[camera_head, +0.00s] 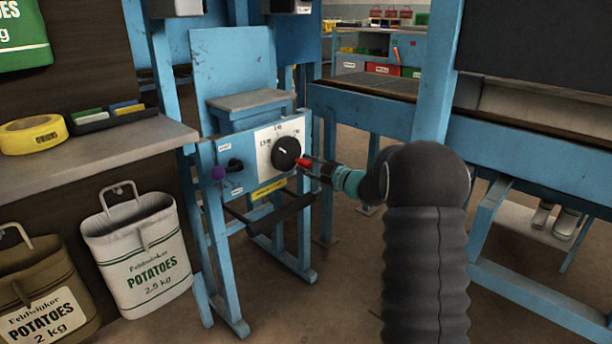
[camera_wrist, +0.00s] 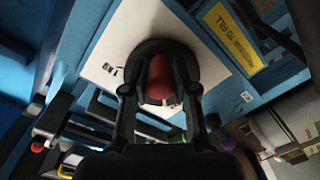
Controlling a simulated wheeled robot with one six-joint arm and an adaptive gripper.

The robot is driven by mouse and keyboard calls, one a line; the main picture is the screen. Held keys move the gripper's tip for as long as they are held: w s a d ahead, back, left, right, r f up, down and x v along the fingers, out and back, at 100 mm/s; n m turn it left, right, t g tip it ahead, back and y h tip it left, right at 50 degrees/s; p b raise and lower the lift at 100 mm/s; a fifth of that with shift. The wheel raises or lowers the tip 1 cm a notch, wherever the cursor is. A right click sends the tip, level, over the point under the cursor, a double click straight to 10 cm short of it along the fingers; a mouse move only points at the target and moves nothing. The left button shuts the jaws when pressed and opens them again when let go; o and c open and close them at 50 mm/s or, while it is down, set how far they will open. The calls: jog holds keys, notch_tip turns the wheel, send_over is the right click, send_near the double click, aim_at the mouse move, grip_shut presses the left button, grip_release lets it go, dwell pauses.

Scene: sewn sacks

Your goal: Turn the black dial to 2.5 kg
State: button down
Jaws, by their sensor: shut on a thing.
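The black dial (camera_head: 286,153) sits on a white scale plate (camera_head: 264,148) on the front of a blue machine. A white pointer line on the dial shows in the head view, but the small marks around it are too small to read surely. My gripper (camera_head: 302,162) reaches the dial from the right. In the wrist view the dial (camera_wrist: 183,58) lies straight ahead, with its red part (camera_wrist: 159,80) between the two fingers of my gripper (camera_wrist: 160,95). The fingers are shut on it. The dial's pointer is hidden in the wrist view.
A purple-knobbed lever (camera_head: 218,173) stands left of the dial. A yellow label (camera_head: 269,188) is below it. Potato sacks (camera_head: 140,255) hang at the left under a shelf with a yellow tape-like device (camera_head: 33,134). A blue bench frame (camera_head: 380,110) stands behind my arm at the right.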

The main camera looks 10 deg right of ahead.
jog(key=shift+w+r+n+b, duration=0.1)
jog(key=shift+r+n+b, duration=0.1)
jog(key=shift+n+b, duration=0.35)
jog(key=c, duration=0.9)
grip_release()
jog(key=shift+d, duration=0.1)
jog(key=shift+s+d, duration=0.3)
jog(key=shift+s, duration=0.05)
jog(key=v, duration=1.1)
jog(key=shift+s, duration=0.1)
